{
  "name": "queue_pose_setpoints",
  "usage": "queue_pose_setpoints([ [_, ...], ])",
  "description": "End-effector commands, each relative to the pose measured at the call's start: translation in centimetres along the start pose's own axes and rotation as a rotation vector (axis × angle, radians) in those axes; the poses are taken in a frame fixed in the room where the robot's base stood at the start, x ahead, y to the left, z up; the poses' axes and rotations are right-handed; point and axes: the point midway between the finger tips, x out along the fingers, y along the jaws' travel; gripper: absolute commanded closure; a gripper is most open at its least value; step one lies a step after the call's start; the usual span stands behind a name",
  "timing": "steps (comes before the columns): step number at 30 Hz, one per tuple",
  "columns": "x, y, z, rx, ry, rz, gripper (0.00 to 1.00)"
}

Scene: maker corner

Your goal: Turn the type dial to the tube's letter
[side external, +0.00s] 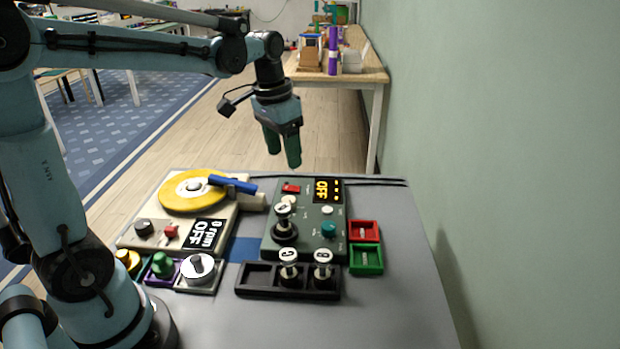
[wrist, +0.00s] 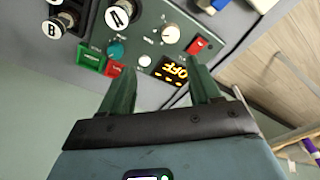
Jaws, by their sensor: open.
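A dark green tester panel (side external: 306,233) stands on the grey table, its display (side external: 327,190) reading OFF. A tube (side external: 284,222) stands upright in the panel; the wrist view shows the letter A on its white cap (wrist: 117,16). A white knob (wrist: 171,33) and a teal knob (wrist: 116,48) are on the panel; I cannot tell which is the type dial, and their small labels are unreadable. The teal knob also shows in the side view (side external: 329,230). My gripper (side external: 282,153) is open and empty, raised above and behind the panel's far edge.
A red switch (wrist: 197,45) and white button (wrist: 145,60) share the panel. Red (side external: 375,231) and green (side external: 378,260) bins stand to its right. A black rack (side external: 262,291) with two tubes is in front. A beige turntable unit (side external: 137,229) with yellow disc is left.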

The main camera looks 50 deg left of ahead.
Motion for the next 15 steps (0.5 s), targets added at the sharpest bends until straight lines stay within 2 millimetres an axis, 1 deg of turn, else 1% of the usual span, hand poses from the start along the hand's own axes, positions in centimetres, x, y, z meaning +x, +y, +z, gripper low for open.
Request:
queue_pose_setpoints([
  [1, 0.3, -0.8, -0.7, -0.001, -0.029, 0.009, 0.38],
  [6, 1.1, -2.3, -1.7, 0.009, -0.101, 0.038, 0.38],
  [11, 1.5, -2.8, -1.9, 0.013, -0.126, 0.050, 0.38],
  [15, 2.5, -2.8, -1.8, 0.014, -0.127, 0.050, 0.38],
])
